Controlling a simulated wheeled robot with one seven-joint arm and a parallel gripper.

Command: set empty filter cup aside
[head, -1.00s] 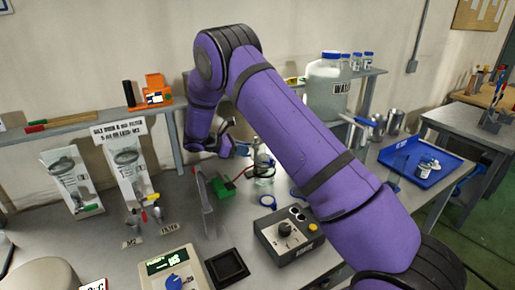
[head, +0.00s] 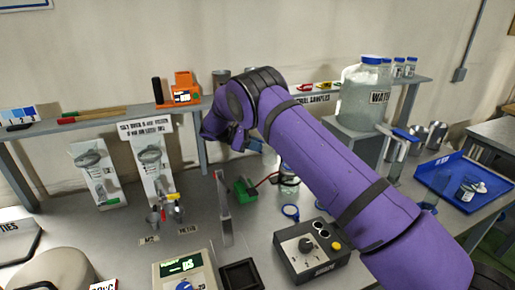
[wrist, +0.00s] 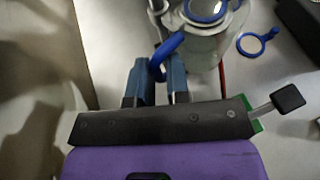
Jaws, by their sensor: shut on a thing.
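My gripper (wrist: 160,88) is shut on a curved blue handle (wrist: 167,50), which I take to be the filter cup's. The handle runs up to a round, blue-rimmed clear piece (wrist: 205,12) at the top of the wrist view. Whether this piece is apart from the glass vessel (wrist: 208,45) under it cannot be told. In the head view my gripper (head: 254,146) is small and partly hidden by my arm, near the glass vessel (head: 288,182) on the bench. The cup is not clear there.
A blue ring with a handle (head: 290,212) lies on the bench. A green block (head: 245,190), an upright plate (head: 223,208) and a dark control box (head: 308,252) stand close by. A blue tray (head: 452,176) is at right. A raised shelf (head: 90,130) runs behind.

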